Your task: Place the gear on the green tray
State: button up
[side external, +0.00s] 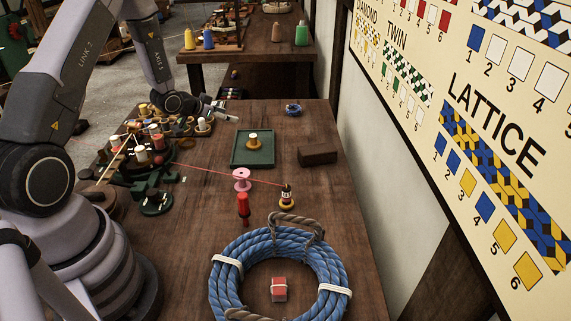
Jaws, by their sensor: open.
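The green tray (240,159) lies flat in the middle of the wooden table. A small pale and yellow spool-like piece stands near its centre. A dark green round piece (156,207) lies on the left part of the table, near my base. It may be the gear, but its rim is too small to make out for sure. My gripper (232,117) is beyond the tray and to its left, low over the table's far part. It is open, and I see nothing held in it. The exact gap between its fingers and the table is unclear.
A blue rope coil (232,252) fills the front, with a red block (279,289) inside. A pink spool (242,179), a red peg (243,207) and a taut red string stand before the tray. A brown block (318,154) is right of it. Bobbins crowd the left.

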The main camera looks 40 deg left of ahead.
jog(key=s+d+r+g+y, duration=0.1)
jog(key=s+d+r, duration=0.2)
jog(key=r, duration=0.4)
jog(key=s+d+r+g, duration=0.1)
jog(key=s+d+r, duration=0.2)
jog(key=r, duration=0.4)
jog(key=s+d+r+g+y, duration=0.1)
jog(key=s+d+r, duration=0.2)
jog(key=r, duration=0.5)
jog(key=s+d+r+g+h, duration=0.1)
jog(key=s+d, duration=0.4)
jog(key=s, duration=0.6)
jog(key=s+d+r+g+h, duration=0.1)
jog(key=s+d+r, duration=0.2)
jog(key=s, duration=0.8)
jog(key=shift+d+r+n+g, duration=0.15)
jog(key=shift+d+n+g, duration=0.2)
jog(key=shift+d, duration=0.7)
